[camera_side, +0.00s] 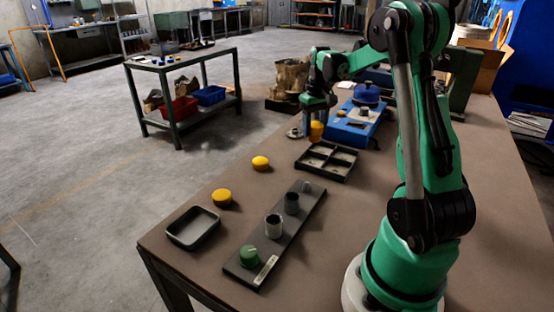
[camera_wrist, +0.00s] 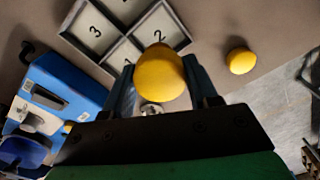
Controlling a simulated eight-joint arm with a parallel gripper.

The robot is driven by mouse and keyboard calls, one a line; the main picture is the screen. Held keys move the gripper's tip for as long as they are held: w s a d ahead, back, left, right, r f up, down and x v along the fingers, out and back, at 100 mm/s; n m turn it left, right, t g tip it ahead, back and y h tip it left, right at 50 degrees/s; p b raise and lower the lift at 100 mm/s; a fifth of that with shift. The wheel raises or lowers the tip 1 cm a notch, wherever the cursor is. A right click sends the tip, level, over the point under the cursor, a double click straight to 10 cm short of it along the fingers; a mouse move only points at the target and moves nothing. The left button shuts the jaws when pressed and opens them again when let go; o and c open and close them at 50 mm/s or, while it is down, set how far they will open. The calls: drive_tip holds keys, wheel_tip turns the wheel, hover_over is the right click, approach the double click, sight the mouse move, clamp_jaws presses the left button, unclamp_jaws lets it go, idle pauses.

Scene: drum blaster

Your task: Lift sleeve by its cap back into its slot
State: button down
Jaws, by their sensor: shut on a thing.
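My gripper (camera_side: 318,113) is above the far part of the table, in front of the blue machine. It is shut on a yellow domed cap (camera_side: 316,131), which shows large between the two fingers in the wrist view (camera_wrist: 160,72). Whether a sleeve hangs under this cap is hidden in the wrist view and too small to tell in the side view. A long dark rack (camera_side: 277,243) lies on the near table. It bears a green-capped piece (camera_side: 249,256), a grey cylinder (camera_side: 273,227), a dark cylinder (camera_side: 291,203) and a small piece at its far end.
A divided tray (camera_side: 327,161) with numbered compartments lies between gripper and rack. Two loose yellow caps (camera_side: 222,197) (camera_side: 261,163) and an empty dark tray (camera_side: 193,228) lie left of the rack. The blue machine (camera_side: 356,122) stands behind, beside a small metal disc (camera_side: 294,132).

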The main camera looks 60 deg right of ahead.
drive_tip(key=shift+f, duration=3.45)
drive_tip(key=shift+c, duration=0.8)
unclamp_jaws()
drive_tip(key=shift+o, duration=0.2)
drive_tip(key=shift+o, duration=0.6)
drive_tip(key=shift+r, duration=3.55)
drive_tip(key=w+a+r+n+t+h, duration=0.1)
drive_tip(key=w+a+r, duration=0.1)
drive_tip(key=a, duration=0.5)
drive_tip(key=w+a+r+n+t, duration=0.1)
drive_tip(key=w+a+r+n, duration=0.15)
drive_tip(key=a, duration=0.35)
drive_tip(key=s+a+n+t+y, duration=0.1)
drive_tip(key=s+a+t, duration=0.3)
drive_tip(key=a, duration=1.1)
drive_tip(key=shift+s+a+n+t, duration=0.4)
drive_tip(key=shift+n+t, duration=0.2)
drive_tip(key=shift+n, duration=0.15)
